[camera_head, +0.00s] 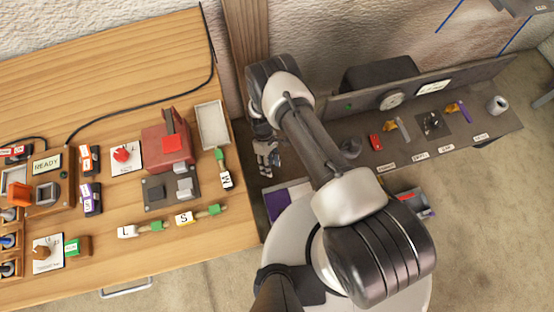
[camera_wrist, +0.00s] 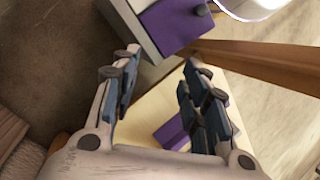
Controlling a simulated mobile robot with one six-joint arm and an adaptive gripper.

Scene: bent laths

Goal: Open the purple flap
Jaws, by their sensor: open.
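A purple flap (camera_head: 276,204) shows low beside the right edge of the wooden bench, partly hidden by my arm and base. In the wrist view, a purple panel (camera_wrist: 172,24) with a dark knob sits on a pale box at the top, beyond the fingertips. I take it to be the same flap; it looks shut. My gripper (camera_head: 268,160) hangs beside the bench, above the flap in the picture. In the wrist view my gripper (camera_wrist: 158,72) is open and empty, its fingers apart from the panel. Another purple piece (camera_wrist: 172,133) shows between the fingers, partly hidden.
The wooden bench (camera_head: 100,80) on the left holds a red box (camera_head: 167,147), a grey tray (camera_head: 211,125) and several labelled blocks. A dark shelf (camera_head: 455,145) on the right carries small items and a white cup (camera_head: 497,105). A wooden post (camera_head: 246,35) stands behind my arm.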

